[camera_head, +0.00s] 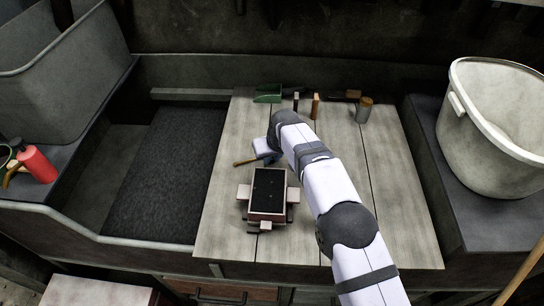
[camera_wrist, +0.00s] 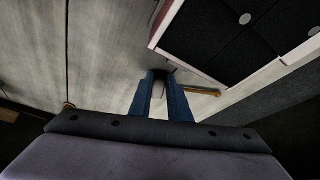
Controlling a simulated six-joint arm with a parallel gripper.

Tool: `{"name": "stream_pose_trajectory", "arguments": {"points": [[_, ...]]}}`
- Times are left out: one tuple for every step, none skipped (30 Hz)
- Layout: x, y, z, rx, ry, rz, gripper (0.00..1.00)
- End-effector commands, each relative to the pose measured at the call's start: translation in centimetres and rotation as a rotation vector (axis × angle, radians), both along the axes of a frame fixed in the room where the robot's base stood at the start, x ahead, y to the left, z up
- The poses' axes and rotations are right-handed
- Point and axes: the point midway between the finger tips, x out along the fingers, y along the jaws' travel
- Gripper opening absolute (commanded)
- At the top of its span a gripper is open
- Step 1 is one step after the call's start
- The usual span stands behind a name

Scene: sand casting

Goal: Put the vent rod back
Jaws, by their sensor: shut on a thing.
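My gripper (camera_head: 264,156) is above the wooden board, just behind the moulding flask. In the wrist view its two blue fingers (camera_wrist: 160,92) are shut on a thin brass-coloured rod, which looks like the vent rod (camera_wrist: 205,91). The rod sticks out sideways from the fingers; in the head view its end (camera_head: 243,162) points left and lies roughly flat. The flask (camera_head: 289,204) is filled with black sand (camera_head: 268,189) with small pale spots on top. The flask rim (camera_wrist: 160,25) also shows at the upper right of the wrist view. The part of the rod between the fingers is hidden.
Along the board's back edge are a green scoop (camera_head: 268,93), small wooden blocks (camera_head: 315,106), a brush (camera_head: 346,95) and a small cylinder (camera_head: 364,109). A sand bin (camera_head: 165,170) lies left, a large pale bucket (camera_head: 475,130) right. The board's (camera_head: 410,220) right side is clear.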

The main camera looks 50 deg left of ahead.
Motion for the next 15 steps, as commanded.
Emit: {"name": "stream_pose_trajectory", "arguments": {"points": [[0.0, 0.0, -0.18, 0.0, 0.0, 0.0, 0.19], [0.0, 0.0, -0.11, 0.0, 0.0, 0.0, 0.26], [0.0, 0.0, -0.11, 0.0, 0.0, 0.0, 0.35], [0.0, 0.0, -0.11, 0.0, 0.0, 0.0, 0.35], [0.0, 0.0, -0.11, 0.0, 0.0, 0.0, 0.35], [0.0, 0.0, -0.1, 0.0, 0.0, 0.0, 0.35], [0.0, 0.0, -0.1, 0.0, 0.0, 0.0, 0.35], [0.0, 0.0, -0.1, 0.0, 0.0, 0.0, 0.35], [0.0, 0.0, -0.1, 0.0, 0.0, 0.0, 0.35], [0.0, 0.0, -0.1, 0.0, 0.0, 0.0, 0.35], [0.0, 0.0, -0.09, 0.0, 0.0, 0.0, 0.35], [0.0, 0.0, -0.04, 0.0, 0.0, 0.0, 0.35], [0.0, 0.0, 0.02, 0.0, 0.0, 0.0, 0.35], [0.0, 0.01, 0.11, 0.0, 0.0, 0.0, 0.35], [0.01, 0.01, 0.3, 0.001, 0.0, 0.0, 0.35]]}}
